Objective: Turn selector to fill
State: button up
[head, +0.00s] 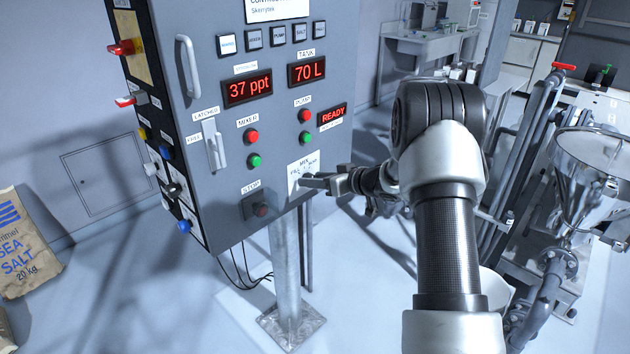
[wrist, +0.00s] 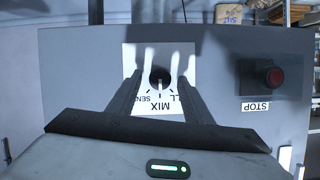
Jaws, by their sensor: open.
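The selector is a round black knob (wrist: 160,76) on a white plate at the lower right of the grey control panel. The plate (head: 303,163) also shows in the head view, where my gripper hides the knob. In the wrist view the plate appears upside down, with MIX, SEND and a partly covered FILL label. A pale pointer mark on the knob appears to face MIX. My gripper (head: 309,180) is open in front of the plate. In the wrist view its fingers (wrist: 160,82) stand on either side of the knob; I cannot tell whether they touch it.
A red STOP button (wrist: 274,77) sits beside the selector plate; its housing (head: 258,207) is lower left in the head view. Red and green mixer buttons (head: 253,148) are above. Displays read 37 ppt, 70 L and READY. A steel funnel (head: 590,165) stands at right.

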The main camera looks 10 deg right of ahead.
jog(key=shift+w+a, duration=0.1)
jog(key=shift+c, duration=0.5)
jog(key=c, duration=1)
jog(key=shift+o, duration=0.2)
jog(key=shift+f, duration=0.1)
